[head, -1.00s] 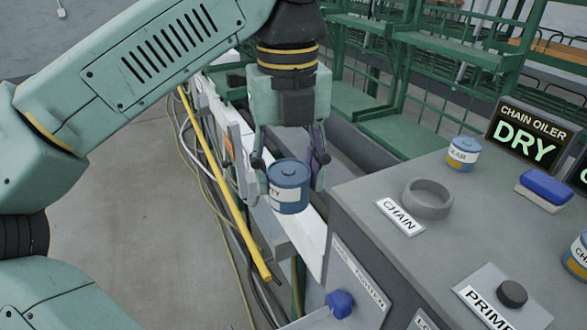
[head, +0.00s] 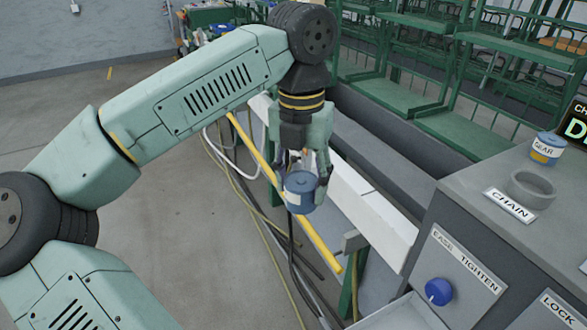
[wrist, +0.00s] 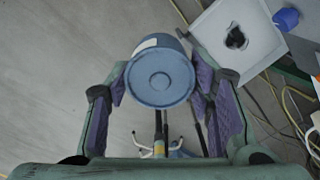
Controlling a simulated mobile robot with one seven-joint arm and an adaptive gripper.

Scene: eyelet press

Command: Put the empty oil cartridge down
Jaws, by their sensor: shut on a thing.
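The blue oil cartridge (head: 300,191), a short cylinder with a lid and a white label, is held between the fingers of my gripper (head: 309,172). It is in the air, roughly upright, left of the grey cabinet and over the yellow pipe and the floor. In the wrist view the cartridge (wrist: 160,75) sits lid toward the camera between the purple pads of my gripper (wrist: 163,90). A pale square tray or bin (wrist: 238,38) with a dark thing in it lies below, at upper right. The cartridge's underside is hidden.
The grey cabinet (head: 470,236) stands at right, with an empty ring holder (head: 530,189) labelled CHAIN, a GEAR cartridge (head: 547,148) and a blue knob (head: 438,291). A yellow pipe (head: 321,246) and cables run below. The floor at left (head: 150,240) is clear.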

